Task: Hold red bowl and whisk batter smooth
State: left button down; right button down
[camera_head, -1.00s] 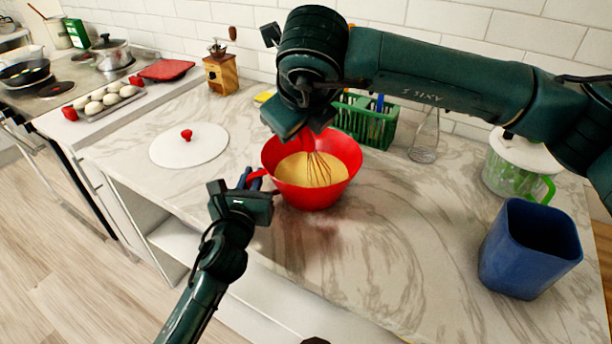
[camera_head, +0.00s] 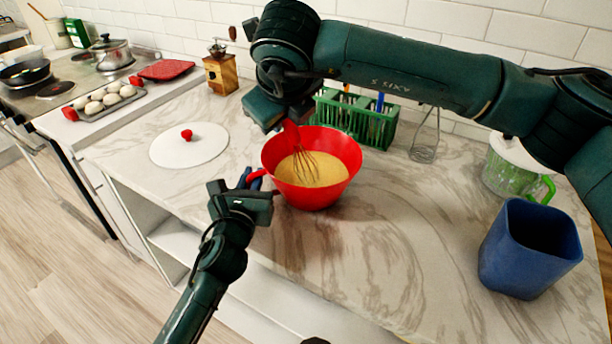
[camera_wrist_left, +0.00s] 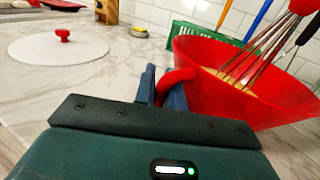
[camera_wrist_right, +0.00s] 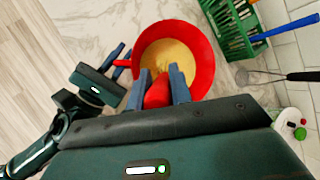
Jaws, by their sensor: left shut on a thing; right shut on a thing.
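The red bowl (camera_head: 318,192) stands on the marble counter with yellow batter (camera_head: 335,171) inside. My left gripper (camera_head: 250,184) is shut on the bowl's red handle at its left side; the left wrist view shows the handle (camera_wrist_left: 178,76) between the fingers. My right gripper (camera_head: 285,125) is above the bowl's back left rim, shut on the red handle of the whisk (camera_head: 304,167). The whisk is tilted, its wire loops down in the batter.
A white lid (camera_head: 189,146) lies to the left. A blue container (camera_head: 528,250) stands at right. The counter's front middle is clear.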

jog(key=shift+r, duration=5.85)
pick_arm(q)
jog(key=c, duration=1.4)
grip_release()
